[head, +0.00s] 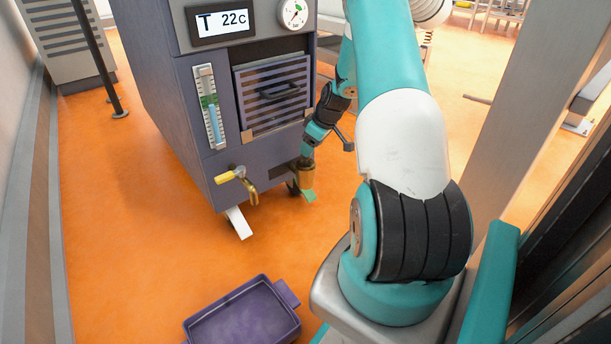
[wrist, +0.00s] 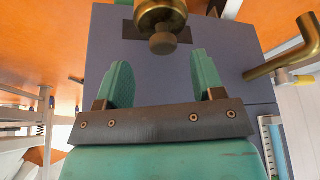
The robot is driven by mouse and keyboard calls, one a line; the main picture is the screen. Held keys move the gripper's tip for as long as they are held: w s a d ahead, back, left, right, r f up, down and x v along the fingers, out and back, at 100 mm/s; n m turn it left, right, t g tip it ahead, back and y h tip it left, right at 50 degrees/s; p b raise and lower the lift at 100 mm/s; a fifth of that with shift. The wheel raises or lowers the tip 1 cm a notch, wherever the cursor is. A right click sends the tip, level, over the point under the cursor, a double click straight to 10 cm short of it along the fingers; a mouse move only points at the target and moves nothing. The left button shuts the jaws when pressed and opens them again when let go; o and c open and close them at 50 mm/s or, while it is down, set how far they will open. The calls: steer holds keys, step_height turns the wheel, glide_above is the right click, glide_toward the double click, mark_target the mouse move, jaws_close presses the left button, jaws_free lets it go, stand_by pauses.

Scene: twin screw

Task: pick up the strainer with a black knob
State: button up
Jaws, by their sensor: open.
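The strainer is a brass cylinder (head: 306,173) low at the right front corner of the dark grey machine. In the wrist view the brass strainer (wrist: 160,12) shows at the top centre, with a dark round knob (wrist: 163,42) on its end facing me. My gripper (wrist: 162,76) is open, its two green fingers pointing toward the machine. The knob lies just beyond the fingertips and about midway between them, with no visible contact. In the head view a green finger (head: 308,195) shows just below the brass body; the rest of the gripper is partly hidden.
A brass tap (head: 251,187) with a yellow handle (head: 229,175) juts from the machine (head: 170,110), left of the strainer. Its bent pipe (wrist: 290,55) shows at right in the wrist view. A purple tray (head: 245,318) lies on the orange floor in front.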

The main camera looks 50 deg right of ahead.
mark_target(305, 163)
steer(key=b+x, duration=0.4)
steer(key=x, duration=0.1)
steer(key=shift+a, duration=0.15)
steer(key=shift+c, duration=0.4)
jaws_close()
